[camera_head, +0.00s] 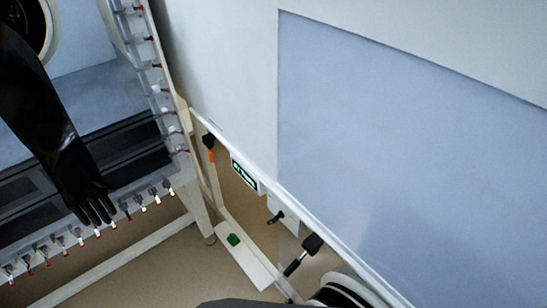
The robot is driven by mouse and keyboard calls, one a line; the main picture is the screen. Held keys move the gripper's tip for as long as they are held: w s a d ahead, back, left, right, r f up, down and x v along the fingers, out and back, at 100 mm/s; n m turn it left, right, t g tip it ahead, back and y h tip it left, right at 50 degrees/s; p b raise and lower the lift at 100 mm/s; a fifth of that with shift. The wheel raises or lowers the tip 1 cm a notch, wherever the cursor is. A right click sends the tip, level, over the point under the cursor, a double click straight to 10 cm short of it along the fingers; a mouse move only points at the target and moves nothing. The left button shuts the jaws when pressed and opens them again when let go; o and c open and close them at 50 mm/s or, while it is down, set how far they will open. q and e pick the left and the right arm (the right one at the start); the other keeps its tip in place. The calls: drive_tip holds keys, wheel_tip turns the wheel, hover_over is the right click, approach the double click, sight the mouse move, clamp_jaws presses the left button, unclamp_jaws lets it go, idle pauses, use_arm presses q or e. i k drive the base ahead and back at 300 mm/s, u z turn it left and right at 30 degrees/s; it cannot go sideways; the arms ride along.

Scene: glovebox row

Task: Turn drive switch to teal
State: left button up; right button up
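I cannot tell which part is the drive switch, and no teal mark is clear. A small black switch-like part (275,216) sits on a pale box under the large panel's lower edge. A black knob (208,140) with an orange piece below it is farther up that edge. A larger black-headed lever (311,243) with a pale-banded stem is nearer the bottom. Neither of my grippers can be made out in the camera_head view.
A glovebox window with red-tipped clamps (153,191) fills the left, and a long black glove (72,165) hangs before it. A large pale panel (420,150) fills the right. A green sign (244,174) hangs below it. A green object (233,239) lies on a white strip.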

sight(272, 220)
drive_tip(key=k, duration=1)
drive_tip(key=z, duration=0.8)
drive_tip(key=i, duration=0.75)
drive_tip(key=u, duration=1.1)
